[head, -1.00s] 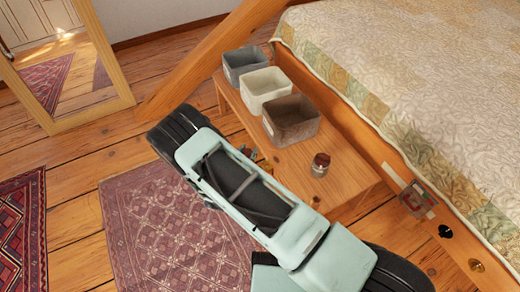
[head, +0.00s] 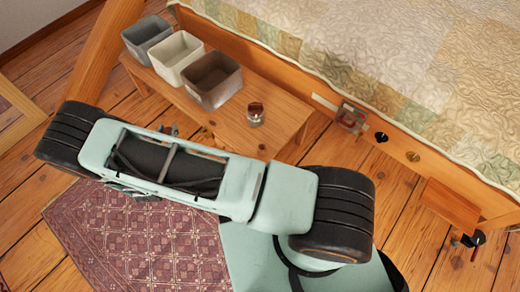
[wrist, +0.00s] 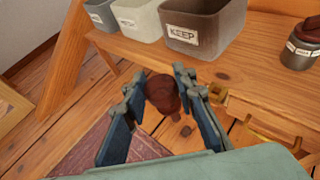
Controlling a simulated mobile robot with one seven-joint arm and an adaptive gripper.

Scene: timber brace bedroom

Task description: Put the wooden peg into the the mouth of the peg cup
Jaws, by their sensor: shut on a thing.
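In the wrist view my gripper (wrist: 160,92) has its two blue-grey fingers on either side of a rounded dark reddish-brown piece (wrist: 162,94), which looks like the wooden peg seen end-on. The fingers are closed on it, in front of the bench and over the floor. In the head view my arm hides most of the gripper, and I cannot make out the peg. A small jar-like cup (head: 256,115) with a reddish-brown top stands on the bench. It also shows in the wrist view (wrist: 298,55) with pale labels; I cannot tell surely that it is the peg cup.
The wooden bench (head: 285,118) carries a grey bin (head: 146,42), a white bin (head: 178,60) and a brown bin (head: 214,84) labelled KEEP. The bed's side rail (head: 330,85) runs behind it, with small fittings. A patterned rug (head: 140,240) lies on the plank floor.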

